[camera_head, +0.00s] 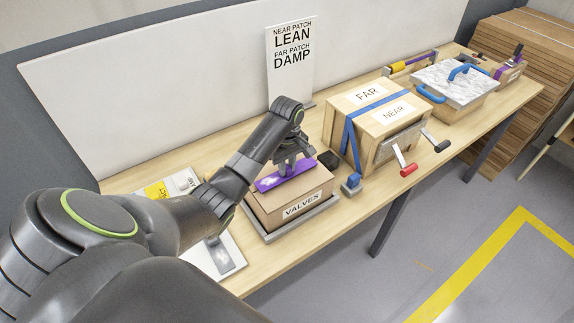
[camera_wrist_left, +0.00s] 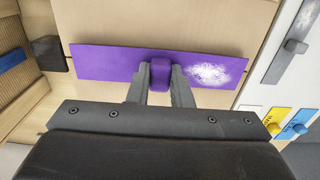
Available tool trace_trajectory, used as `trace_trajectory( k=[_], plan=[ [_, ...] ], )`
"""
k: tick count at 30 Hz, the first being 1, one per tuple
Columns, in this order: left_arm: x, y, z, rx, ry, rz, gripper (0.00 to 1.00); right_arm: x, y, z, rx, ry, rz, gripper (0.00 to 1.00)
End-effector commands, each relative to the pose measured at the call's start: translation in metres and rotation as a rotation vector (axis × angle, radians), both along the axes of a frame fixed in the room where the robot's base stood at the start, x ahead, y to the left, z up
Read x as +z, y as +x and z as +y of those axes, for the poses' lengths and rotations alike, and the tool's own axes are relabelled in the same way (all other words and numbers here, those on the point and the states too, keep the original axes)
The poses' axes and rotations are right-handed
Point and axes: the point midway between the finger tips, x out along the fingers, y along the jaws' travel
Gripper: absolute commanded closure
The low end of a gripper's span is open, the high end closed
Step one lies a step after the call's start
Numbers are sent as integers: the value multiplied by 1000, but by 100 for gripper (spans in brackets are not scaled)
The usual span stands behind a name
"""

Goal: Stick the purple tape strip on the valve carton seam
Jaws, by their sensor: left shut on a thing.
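The valve carton (camera_head: 268,213) is a cardboard box labelled VALVES, seated in a grey tray (camera_head: 276,237) on the bench. My left gripper (camera_head: 288,169) is over its top and shut on the raised tab of the purple tape strip (camera_head: 270,183). The gripper (camera_wrist_left: 160,84) pinches the tab at mid-strip. I cannot tell whether the strip touches the carton. My right gripper is not in view.
A wooden crate (camera_head: 345,112) labelled FAR and NEAR, with a blue strap and crank handles, stands right of the carton. A small black block (camera_head: 327,160) sits between them. A sign (camera_head: 291,75) reads NEAR PATCH LEAN, FAR PATCH DAMP. A marble-topped box (camera_head: 455,80) is farther right.

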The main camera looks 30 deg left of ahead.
Motion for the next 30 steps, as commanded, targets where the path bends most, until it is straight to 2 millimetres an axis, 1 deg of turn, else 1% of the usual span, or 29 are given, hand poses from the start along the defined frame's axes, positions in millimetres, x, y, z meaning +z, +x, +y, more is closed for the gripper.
trace_trajectory(
  k=[20, 26, 27, 30],
  plan=[
    [-12, 0, 0, 0, -1, 1, 97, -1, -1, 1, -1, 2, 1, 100],
    [-12, 0, 0, 0, -1, 1, 98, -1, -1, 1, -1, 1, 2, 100],
    [-12, 0, 0, 0, -1, 1, 79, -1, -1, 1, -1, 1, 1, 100],
    [-12, 0, 0, 0, -1, 1, 65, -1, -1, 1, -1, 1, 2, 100]
  ],
)
